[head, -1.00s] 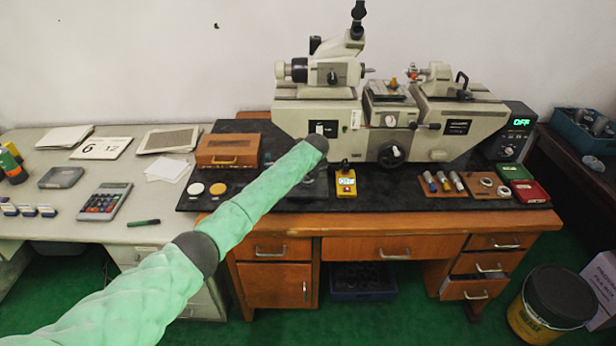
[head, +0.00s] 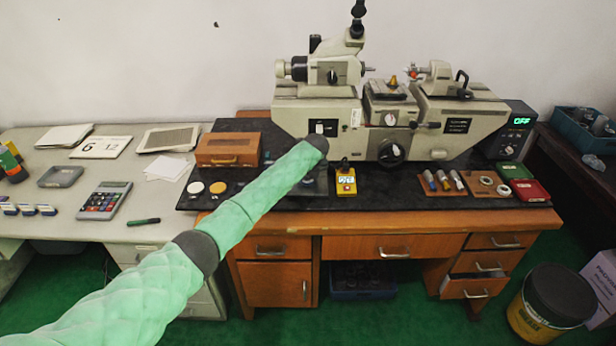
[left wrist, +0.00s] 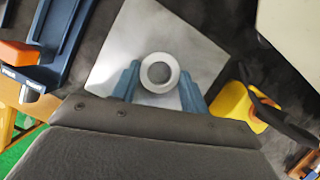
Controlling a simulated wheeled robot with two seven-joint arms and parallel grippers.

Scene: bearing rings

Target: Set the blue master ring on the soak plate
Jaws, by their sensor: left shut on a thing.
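My left gripper (left wrist: 159,88) shows in the left wrist view with two blue fingers. It is shut on a ring, the master ring (left wrist: 160,58), whose top face looks pale grey around a dark bore. The ring lies over a light grey square plate, the soak plate (left wrist: 112,52); whether it touches the plate or hangs just above it, I cannot tell. In the head view my left arm reaches to the bench in front of the machine and hides the gripper, ring and most of the plate. My right gripper is in neither view.
A yellow device (head: 346,183) stands just right of the arm's end, and also shows in the left wrist view (left wrist: 235,103). The grey measuring machine (head: 320,110) stands behind. A wooden case (head: 228,150) is at left; a wooden block with rings (head: 487,186) is at right.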

